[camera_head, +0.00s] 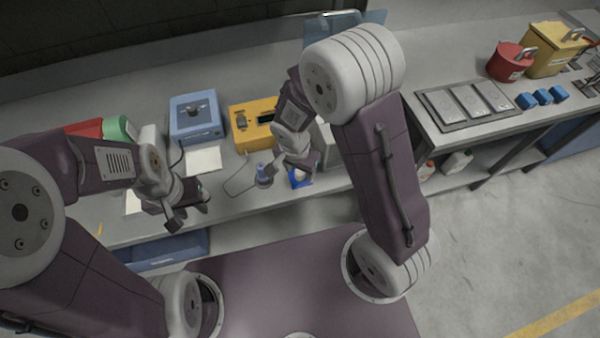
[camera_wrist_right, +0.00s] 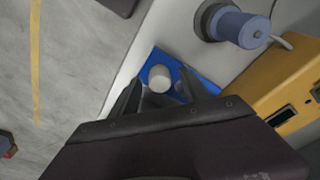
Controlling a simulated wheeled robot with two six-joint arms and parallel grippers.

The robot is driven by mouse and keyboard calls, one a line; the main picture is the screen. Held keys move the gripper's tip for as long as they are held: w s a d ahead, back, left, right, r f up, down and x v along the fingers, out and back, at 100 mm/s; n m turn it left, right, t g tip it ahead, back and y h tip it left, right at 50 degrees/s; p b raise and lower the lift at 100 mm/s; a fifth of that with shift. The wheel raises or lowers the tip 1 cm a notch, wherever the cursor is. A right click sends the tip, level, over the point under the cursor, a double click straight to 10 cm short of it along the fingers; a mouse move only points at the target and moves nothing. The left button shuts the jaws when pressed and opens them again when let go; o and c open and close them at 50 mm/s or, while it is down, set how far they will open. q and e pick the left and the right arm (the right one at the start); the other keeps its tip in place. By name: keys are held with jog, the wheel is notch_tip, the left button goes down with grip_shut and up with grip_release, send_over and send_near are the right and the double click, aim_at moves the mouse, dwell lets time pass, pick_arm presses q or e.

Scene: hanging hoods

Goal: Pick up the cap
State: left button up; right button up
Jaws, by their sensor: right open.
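A small pale round cap (camera_wrist_right: 159,78) sits on a blue mat or tray (camera_wrist_right: 207,87) near the bench edge in the right wrist view. The blue piece also shows in the head view (camera_head: 300,182), partly hidden by my right gripper. My right gripper (camera_wrist_right: 158,90) is open, with its two dark fingers on either side of the cap in the picture. I cannot tell whether they touch it. A second small object beside the cap is mostly hidden by a finger. My left gripper (camera_head: 187,215) hangs over the bench's front edge at the left, with no object visible in it.
A blue-grey cylinder on a round base (camera_wrist_right: 238,25) stands close to the blue piece. A yellow instrument (camera_head: 250,130) and a blue box (camera_head: 195,118) stand behind. A red pot (camera_head: 509,62) and yellow box (camera_head: 552,50) are at far right.

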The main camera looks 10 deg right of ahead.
aim_at(300, 172)
grip_shut()
jog(key=shift+r, duration=0.1)
notch_tip(300, 172, up, 10)
jog(key=p, duration=0.1)
dwell(0.4)
